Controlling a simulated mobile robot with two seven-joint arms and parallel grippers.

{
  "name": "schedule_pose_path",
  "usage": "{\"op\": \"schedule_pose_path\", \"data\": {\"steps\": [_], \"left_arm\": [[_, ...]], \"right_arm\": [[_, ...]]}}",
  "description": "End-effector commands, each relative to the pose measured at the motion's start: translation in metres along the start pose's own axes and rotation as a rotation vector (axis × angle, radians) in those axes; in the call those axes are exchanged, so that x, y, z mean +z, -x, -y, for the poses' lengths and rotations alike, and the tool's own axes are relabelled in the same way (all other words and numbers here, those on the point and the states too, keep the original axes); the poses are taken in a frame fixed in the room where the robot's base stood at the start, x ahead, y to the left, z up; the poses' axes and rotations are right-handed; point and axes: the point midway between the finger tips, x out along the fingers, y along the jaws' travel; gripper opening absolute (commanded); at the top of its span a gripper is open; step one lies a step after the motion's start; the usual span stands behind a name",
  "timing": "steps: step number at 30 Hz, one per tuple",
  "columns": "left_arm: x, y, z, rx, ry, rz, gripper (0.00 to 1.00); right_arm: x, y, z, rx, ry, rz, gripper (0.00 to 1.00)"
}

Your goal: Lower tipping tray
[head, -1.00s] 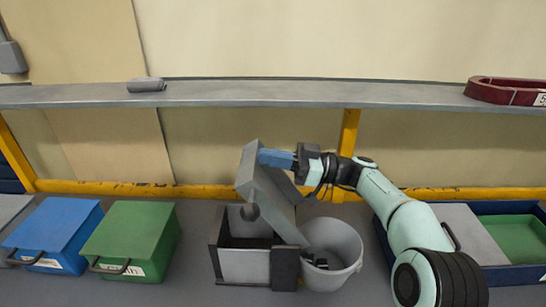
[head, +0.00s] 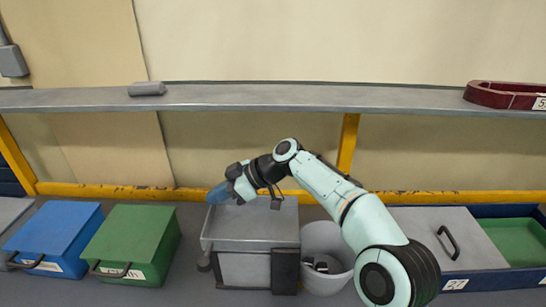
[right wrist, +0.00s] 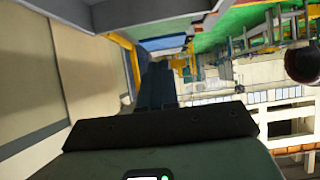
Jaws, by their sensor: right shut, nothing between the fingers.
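The grey tipping tray (head: 250,226) lies about level on top of its box stand (head: 243,268) in the head view. My right gripper (head: 217,193), with blue fingers, is shut and empty at the tray's far left corner. I cannot tell whether its fingers touch the tray. In the right wrist view, its dark blue fingers (right wrist: 155,85) point away from the camera, and the tray cannot be made out there. My left gripper is not in view.
A white bucket (head: 345,240) with dark pieces inside stands right of the stand, partly behind my right arm. Green (head: 133,236) and blue (head: 58,232) lidded bins stand left. A blue-rimmed container (head: 500,278) is at right. A grey shelf (head: 300,95) runs behind.

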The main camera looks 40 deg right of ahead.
Motion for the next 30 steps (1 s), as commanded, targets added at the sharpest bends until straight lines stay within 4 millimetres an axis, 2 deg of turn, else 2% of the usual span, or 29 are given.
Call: {"op": "schedule_pose_path", "data": {"steps": [6,12,30], "left_arm": [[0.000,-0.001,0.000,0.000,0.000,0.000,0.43],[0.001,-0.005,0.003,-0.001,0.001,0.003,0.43],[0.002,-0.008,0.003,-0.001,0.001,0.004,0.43]], "right_arm": [[0.017,-0.028,0.000,-0.002,0.001,0.139,0.00],[0.029,-0.041,0.000,-0.001,-0.003,0.133,0.00],[0.039,-0.050,0.001,-0.010,-0.004,0.142,0.00]]}}
